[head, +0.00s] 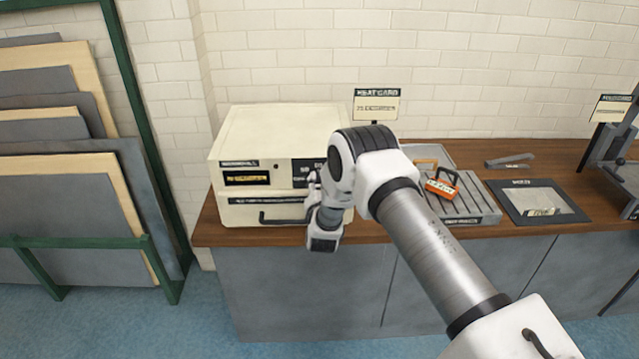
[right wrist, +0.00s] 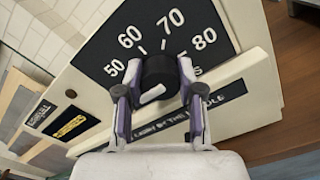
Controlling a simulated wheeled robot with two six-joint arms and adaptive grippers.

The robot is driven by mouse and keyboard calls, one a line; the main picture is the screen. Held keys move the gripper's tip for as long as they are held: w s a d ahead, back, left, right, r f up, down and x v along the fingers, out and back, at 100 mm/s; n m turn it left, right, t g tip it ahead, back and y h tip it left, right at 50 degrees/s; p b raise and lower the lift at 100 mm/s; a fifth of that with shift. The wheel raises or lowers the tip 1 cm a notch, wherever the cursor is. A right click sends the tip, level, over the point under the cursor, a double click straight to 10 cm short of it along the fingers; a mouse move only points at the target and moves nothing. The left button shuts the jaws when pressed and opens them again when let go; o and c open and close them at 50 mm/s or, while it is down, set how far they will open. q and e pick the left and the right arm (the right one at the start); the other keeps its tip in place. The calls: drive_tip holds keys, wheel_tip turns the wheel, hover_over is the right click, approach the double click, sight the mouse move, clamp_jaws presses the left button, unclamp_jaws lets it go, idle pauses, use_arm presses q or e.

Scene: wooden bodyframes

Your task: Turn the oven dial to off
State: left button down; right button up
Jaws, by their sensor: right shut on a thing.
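The cream oven (head: 268,132) stands at the left end of the wooden worktop. Its round black dial (right wrist: 158,72) shows in the right wrist view, in front of a black scale plate marked 50, 60, 70 and 80. A white mark shows on the dial's lower part; I cannot tell which setting it indicates. My right gripper (head: 314,188) is at the right side of the oven front. In the right wrist view, its two fingers (right wrist: 159,76) are shut on the dial from both sides. The dial is hidden in the head view. My left gripper is not in view.
A grey ribbed tray (head: 468,218) with an orange-labelled item (head: 441,187) lies right of the oven. A dark framed panel (head: 505,193) lies farther right. The oven's dark handle (head: 280,218) sticks out beside my gripper. Sheets lean in a green rack (head: 150,140) at left.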

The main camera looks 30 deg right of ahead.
drive_tip(key=shift+f, duration=0.15)
idle(0.3)
drive_tip(key=o, duration=1.1)
drive_tip(key=shift+a, duration=0.1)
drive_tip(key=shift+o, duration=0.2)
drive_tip(key=v, duration=1.2)
drive_tip(key=shift+s, duration=0.1)
